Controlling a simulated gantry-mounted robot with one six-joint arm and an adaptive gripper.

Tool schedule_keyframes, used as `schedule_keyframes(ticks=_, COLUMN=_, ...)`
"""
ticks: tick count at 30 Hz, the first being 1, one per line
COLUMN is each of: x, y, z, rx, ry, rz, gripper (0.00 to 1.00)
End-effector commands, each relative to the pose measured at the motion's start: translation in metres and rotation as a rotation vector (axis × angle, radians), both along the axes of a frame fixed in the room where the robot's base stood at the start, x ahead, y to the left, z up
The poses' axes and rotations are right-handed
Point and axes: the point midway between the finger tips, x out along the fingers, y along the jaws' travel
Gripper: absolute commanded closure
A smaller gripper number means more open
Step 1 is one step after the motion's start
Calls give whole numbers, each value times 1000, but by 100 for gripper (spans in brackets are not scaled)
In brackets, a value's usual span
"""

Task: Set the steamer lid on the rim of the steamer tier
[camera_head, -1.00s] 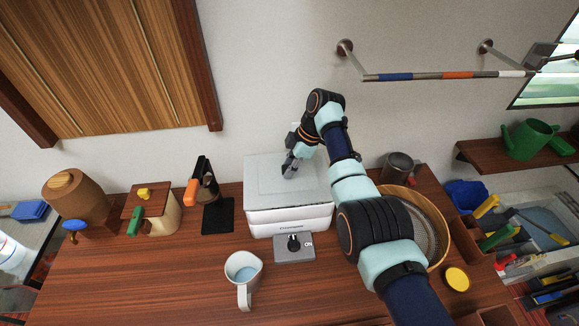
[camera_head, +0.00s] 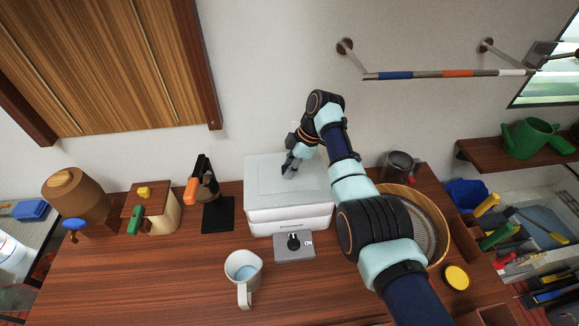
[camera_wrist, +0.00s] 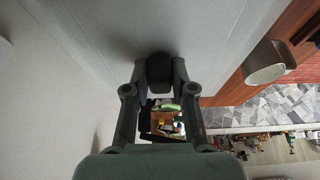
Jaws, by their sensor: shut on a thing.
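The steamer lid (camera_head: 265,180) is a pale grey-white square plate over the white steamer tier (camera_head: 290,213). It looks level and lined up with the tier; I cannot tell whether its edge rests on the rim all round. My gripper (camera_head: 289,168) is above the middle of the lid, shut on its dark knob. In the wrist view, my gripper (camera_wrist: 160,68) has both fingers closed about the dark knob, with the lid's pale surface (camera_wrist: 100,45) beyond. The rim of the tier is hidden under the lid.
A grey control box (camera_head: 294,246) marked ON sits in front of the steamer. A white mug (camera_head: 243,275) stands at the front left, and a round sieve (camera_head: 437,225) is behind my arm at right. A wooden canister (camera_head: 78,200) stands far left. The front-left counter is clear.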

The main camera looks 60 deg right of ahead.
Motion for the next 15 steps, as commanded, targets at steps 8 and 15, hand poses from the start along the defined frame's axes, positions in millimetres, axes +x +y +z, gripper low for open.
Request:
schedule_keyframes(ticks=8, x=0, y=0, z=0, rx=-1, ry=0, rz=0, gripper=100)
schedule_keyframes(ticks=15, x=0, y=0, z=-4, rx=-1, ry=0, rz=0, gripper=100)
